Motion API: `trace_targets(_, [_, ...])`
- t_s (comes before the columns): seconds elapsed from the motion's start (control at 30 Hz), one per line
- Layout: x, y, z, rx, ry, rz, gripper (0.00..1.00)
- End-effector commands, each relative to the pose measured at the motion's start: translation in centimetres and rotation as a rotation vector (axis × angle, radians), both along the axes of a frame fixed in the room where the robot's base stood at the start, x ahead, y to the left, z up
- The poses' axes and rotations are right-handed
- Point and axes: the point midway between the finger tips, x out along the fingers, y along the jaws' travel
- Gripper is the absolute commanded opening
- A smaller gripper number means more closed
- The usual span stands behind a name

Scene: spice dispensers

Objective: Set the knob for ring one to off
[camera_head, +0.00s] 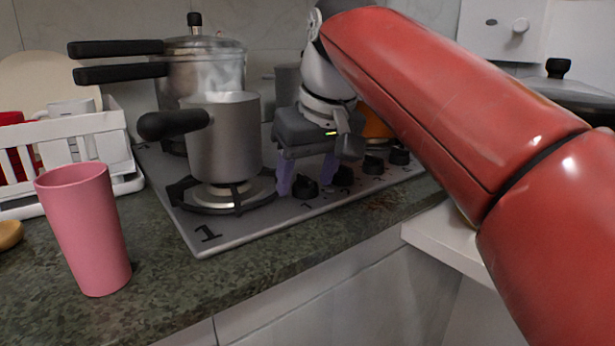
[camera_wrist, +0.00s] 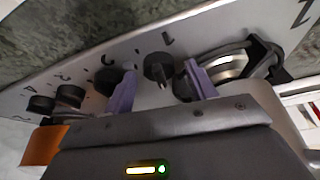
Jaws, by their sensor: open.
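The black knob for ring one (camera_head: 305,188) is the leftmost in the row on the hob's front edge. In the wrist view the same knob (camera_wrist: 158,68) sits under a small printed 1, its ridge pointing toward the gripper. My gripper (camera_head: 307,178) is open, with one purple finger on each side of this knob. In the wrist view the fingers (camera_wrist: 160,85) stand apart with the knob between them; I cannot tell whether they touch it. Ring one (camera_head: 225,193), marked by a large 1, has a grey saucepan (camera_head: 225,140) on it.
More black knobs (camera_head: 343,176) run along the edge to the right, one close beside the left finger in the wrist view. A pressure cooker (camera_head: 205,65) stands behind the saucepan. A pink cup (camera_head: 85,230) and a white rack (camera_head: 75,130) are at left.

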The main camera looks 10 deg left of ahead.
Motion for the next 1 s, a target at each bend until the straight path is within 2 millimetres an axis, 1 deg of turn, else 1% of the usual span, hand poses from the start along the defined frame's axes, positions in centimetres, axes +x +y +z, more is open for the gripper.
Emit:
trace_targets(0.17, [0.01, 0.01, 0.00, 0.000, 0.000, 0.000, 0.57])
trace_targets(0.2, [0.01, 0.01, 0.00, 0.000, 0.000, 0.000, 0.55])
trace_targets(0.5, [-0.01, 0.01, 0.02, 0.000, 0.000, 0.000, 0.16])
trace_targets(0.53, [-0.01, 0.01, 0.02, 0.000, 0.000, 0.000, 0.13])
trace_targets(0.63, [0.02, -0.02, 0.14, 0.000, 0.001, 0.017, 0.13])
trace_targets(0.83, [0.08, -0.08, 0.17, -0.001, 0.001, 0.122, 0.13])
trace_targets(1.0, [0.06, -0.01, 0.05, 0.001, 0.000, 0.138, 0.13])
